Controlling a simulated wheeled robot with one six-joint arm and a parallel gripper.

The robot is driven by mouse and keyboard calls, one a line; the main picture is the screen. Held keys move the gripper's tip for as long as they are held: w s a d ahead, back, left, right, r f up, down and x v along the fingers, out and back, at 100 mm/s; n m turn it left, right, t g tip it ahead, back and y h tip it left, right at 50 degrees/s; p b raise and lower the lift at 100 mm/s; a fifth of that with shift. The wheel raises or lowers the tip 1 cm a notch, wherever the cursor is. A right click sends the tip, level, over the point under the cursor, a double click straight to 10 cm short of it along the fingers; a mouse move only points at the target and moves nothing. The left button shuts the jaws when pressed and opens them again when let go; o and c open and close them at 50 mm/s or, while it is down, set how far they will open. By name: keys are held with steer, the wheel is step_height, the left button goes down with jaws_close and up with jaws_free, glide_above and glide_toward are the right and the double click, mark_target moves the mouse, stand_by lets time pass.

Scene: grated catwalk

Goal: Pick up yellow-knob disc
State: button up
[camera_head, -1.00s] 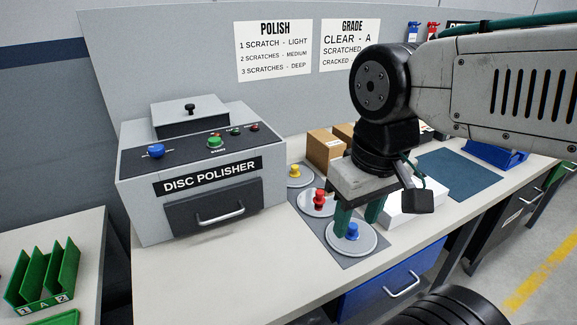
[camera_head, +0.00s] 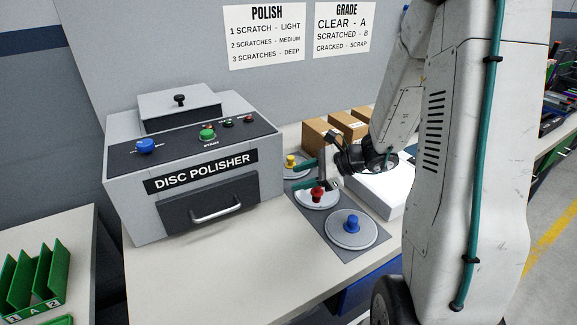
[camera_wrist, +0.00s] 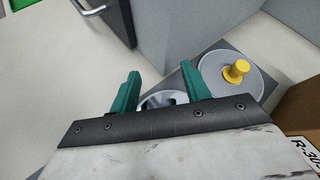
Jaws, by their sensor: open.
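The yellow-knob disc (camera_head: 290,164) lies flat at the far end of a grey mat, beside the polisher. In the wrist view the yellow-knob disc (camera_wrist: 240,72) is at the upper right, outside my fingers. My gripper (camera_head: 308,172) is open, its green fingers low over the mat near the red-knob disc (camera_head: 316,198). In the wrist view my gripper (camera_wrist: 163,88) has its fingers spread, with part of a disc showing between them. The red knob is hidden in that view. I cannot tell whether a finger touches any disc.
The blue-knob disc (camera_head: 350,228) lies at the near end of the mat (camera_head: 332,240). The disc polisher (camera_head: 190,170) stands close on the left. Cardboard boxes (camera_head: 318,138) stand behind the mat and a white box (camera_head: 382,188) to its right. Bench space in front of the polisher is clear.

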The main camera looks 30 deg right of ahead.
mark_target(291, 162)
steer(key=w+d+m+t+h, duration=0.1)
steer(key=w+d+m, duration=0.1)
steer(key=w+d+f+m+t+h, duration=0.1)
steer(key=w+d+m, duration=0.1)
steer(key=d+m, duration=0.1)
steer(key=w+d+f+m+t+h, duration=0.1)
steer(key=w+d+m+t+h, duration=0.1)
steer(key=d+m, duration=0.1)
steer(key=shift+w+d, duration=0.2)
steer(key=shift+w, duration=0.05)
steer(key=shift+m, duration=0.3)
steer(key=x, duration=0.7)
steer(key=shift+w+a+r, duration=0.15)
steer(key=shift+w+a, duration=0.05)
steer(key=shift+a, duration=0.2)
jaws_close()
